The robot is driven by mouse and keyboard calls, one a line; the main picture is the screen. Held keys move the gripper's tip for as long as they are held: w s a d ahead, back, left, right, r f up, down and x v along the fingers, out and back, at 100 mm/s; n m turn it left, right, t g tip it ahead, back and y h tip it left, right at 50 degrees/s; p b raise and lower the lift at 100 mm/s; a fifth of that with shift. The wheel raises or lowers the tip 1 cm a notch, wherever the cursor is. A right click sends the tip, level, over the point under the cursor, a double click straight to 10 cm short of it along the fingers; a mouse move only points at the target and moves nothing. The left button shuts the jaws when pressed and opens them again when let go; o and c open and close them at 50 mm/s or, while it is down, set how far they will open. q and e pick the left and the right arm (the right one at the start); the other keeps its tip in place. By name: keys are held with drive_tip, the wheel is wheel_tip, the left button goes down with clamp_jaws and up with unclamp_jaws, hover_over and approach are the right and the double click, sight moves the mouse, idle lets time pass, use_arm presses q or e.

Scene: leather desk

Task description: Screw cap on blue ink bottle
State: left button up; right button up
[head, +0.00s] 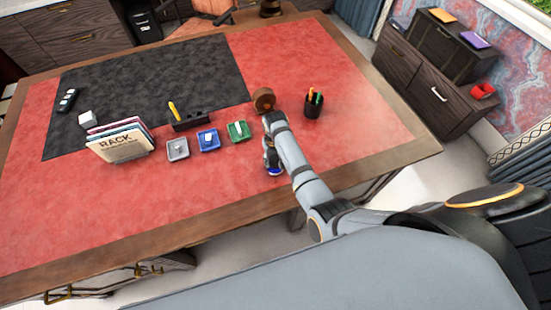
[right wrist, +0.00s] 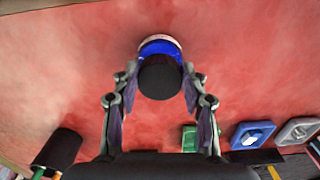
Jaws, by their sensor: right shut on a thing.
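The blue ink bottle (head: 275,171) stands on the red leather near the desk's front edge, mostly covered by my right gripper in the head view. In the right wrist view the bottle (right wrist: 160,47) shows as a blue rim with a pale edge beyond the round black cap (right wrist: 158,80). The cap sits over the bottle, seen from above; whether it is threaded on cannot be told. My right gripper (right wrist: 159,76) is shut on the cap, one finger on each side. It also shows in the head view (head: 271,163). My left gripper is not in view.
Grey (head: 178,149), blue (head: 208,146) and green (head: 246,135) trays sit to the left. A black pen cup (head: 313,110) and a round brown wooden object (head: 263,96) stand behind. A file rack (head: 121,151) is further left. Red leather in front is clear.

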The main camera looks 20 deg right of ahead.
drive_tip(key=shift+a+m, duration=0.1)
drive_tip(key=shift+m, duration=0.9)
drive_tip(key=shift+m+p, duration=0.3)
drive_tip(key=shift+p, duration=0.05)
drive_tip(key=shift+m+p, duration=0.4)
drive_tip(key=shift+m, duration=0.8)
drive_tip(key=shift+a+m, duration=0.1)
drive_tip(key=shift+m, duration=0.4)
drive_tip(key=m, duration=0.2)
drive_tip(key=shift+m+p, duration=0.4)
drive_tip(key=shift+w+f+m, duration=0.1)
drive_tip(key=shift+m, duration=0.5)
